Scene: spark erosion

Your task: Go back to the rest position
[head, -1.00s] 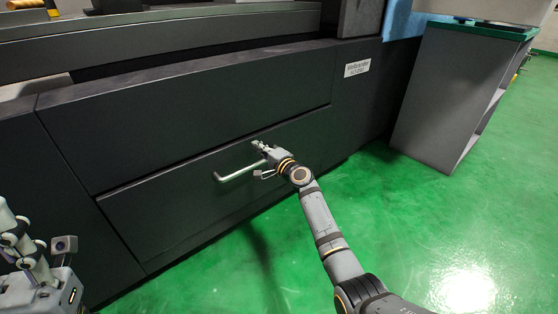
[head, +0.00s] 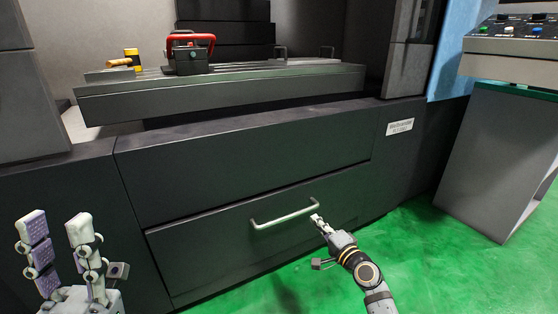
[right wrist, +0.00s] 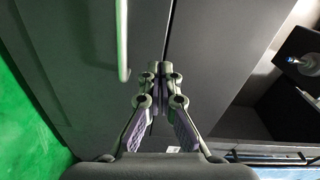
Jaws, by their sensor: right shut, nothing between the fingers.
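My right gripper (head: 317,221) is shut and empty, just in front of the lower drawer, near the right end of its pale bar handle (head: 284,216). In the right wrist view its fingers (right wrist: 160,75) are together, and the handle (right wrist: 122,40) runs to their left with a gap between. The lower drawer (head: 210,250) looks flush with the dark machine front. My left gripper (head: 55,222) stands upright at the lower left of the head view, its two fingers apart, with nothing between them.
Above the drawers, a machine table (head: 220,100) carries a black block with a red handle (head: 190,52) and a yellow-and-black item (head: 132,58). A control console (head: 510,65) on a grey cabinet (head: 495,150) stands at the right. Green floor (head: 415,265) is clear between.

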